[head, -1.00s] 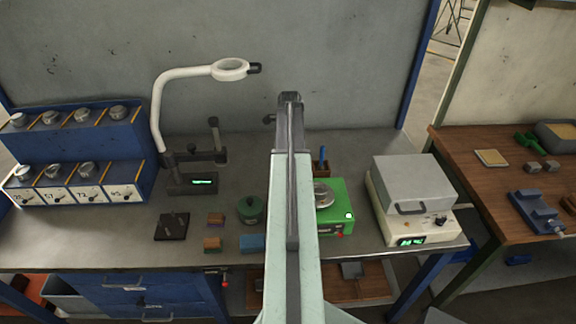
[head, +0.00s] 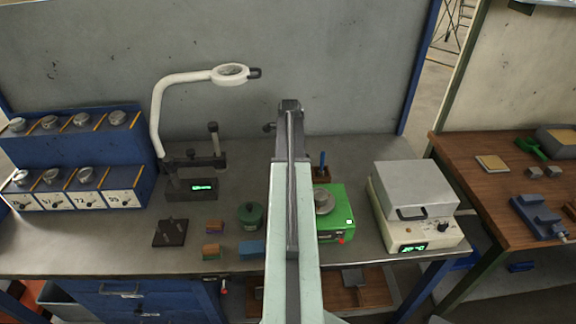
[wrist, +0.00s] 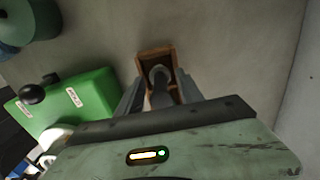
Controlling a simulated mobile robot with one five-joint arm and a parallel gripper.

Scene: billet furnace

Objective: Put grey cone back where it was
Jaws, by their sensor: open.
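My gripper (wrist: 160,88) is open in the wrist view, its two fingers on either side of a grey round-topped piece (wrist: 160,74). This piece stands in or over a small wooden holder (wrist: 142,66); whether it touches the fingers I cannot tell. It may be the grey cone, but its full shape is hidden. In the head view the arm points away to the back of the bench, and the fingertips are hidden. A wooden holder with a blue post (head: 322,162) shows just right of the arm.
A green device (head: 337,222) with a grey top piece (head: 323,203) stands right of the arm, beside a grey-lidded instrument (head: 405,188). A green round pot (head: 250,215), small blocks (head: 211,251) and a magnifier lamp (head: 230,73) are to the left. The back wall is close.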

